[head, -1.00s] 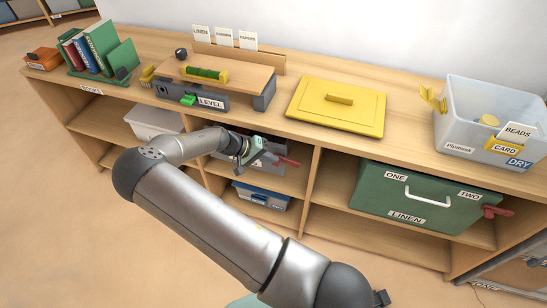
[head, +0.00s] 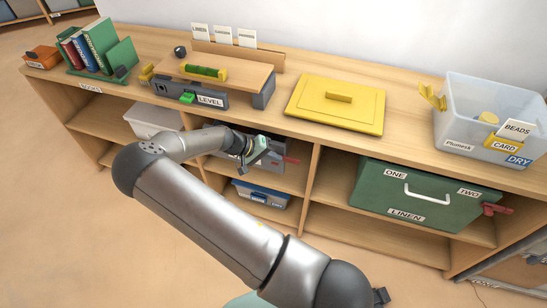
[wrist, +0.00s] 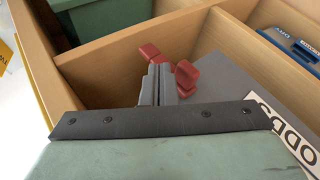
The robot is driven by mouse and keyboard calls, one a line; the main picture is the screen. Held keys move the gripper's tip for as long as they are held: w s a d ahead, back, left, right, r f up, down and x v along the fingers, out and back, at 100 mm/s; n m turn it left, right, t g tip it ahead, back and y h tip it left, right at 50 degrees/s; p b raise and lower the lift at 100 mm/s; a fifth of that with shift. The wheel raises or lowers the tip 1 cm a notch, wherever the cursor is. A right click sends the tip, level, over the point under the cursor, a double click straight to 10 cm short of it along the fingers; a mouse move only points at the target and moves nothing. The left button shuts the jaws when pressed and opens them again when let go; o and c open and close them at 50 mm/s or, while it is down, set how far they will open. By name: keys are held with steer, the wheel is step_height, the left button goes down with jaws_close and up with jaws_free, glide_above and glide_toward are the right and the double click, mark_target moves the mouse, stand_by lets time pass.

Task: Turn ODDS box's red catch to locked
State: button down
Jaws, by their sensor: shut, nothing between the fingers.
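The grey ODDS box (head: 270,178) sits in the shelf's middle bay in the head view. Its ODDS label (wrist: 285,132) shows tilted and cut off at the right of the wrist view. The box's red catch (head: 291,161) sticks out at its right end, partly hidden by my gripper (head: 262,156). In the wrist view, red parts of the catch (wrist: 187,77) show on both sides of my gripper's fingertips (wrist: 160,72). The fingers are shut together with nothing between them, very close to the catch. I cannot tell whether they touch it.
A wooden divider (head: 312,172) stands just right of the catch. Beyond it is the green LINEN box (head: 370,195) with its own red catch (head: 495,209). A blue box (head: 240,193) lies on the shelf below. The shelf top (head: 290,80) overhangs the bay.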

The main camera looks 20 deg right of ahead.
steer(key=r+v, duration=0.1)
steer(key=v, duration=1.1)
steer(key=shift+w+d, duration=0.15)
steer(key=shift+d, duration=0.25)
steer(key=s+a+r+n+t+y, duration=0.1)
steer(key=s+r+y, duration=0.4)
steer(key=s, duration=0.9)
steer(key=s+a+r+n+t+y, duration=0.1)
steer(key=s+r+y, duration=0.4)
steer(key=s+r, duration=0.7)
steer(key=s+a+n, duration=0.1)
steer(key=s+n, duration=0.1)
steer(key=s, duration=0.1)
steer(key=shift+s+t, duration=0.25)
steer(key=shift+t, duration=0.15)
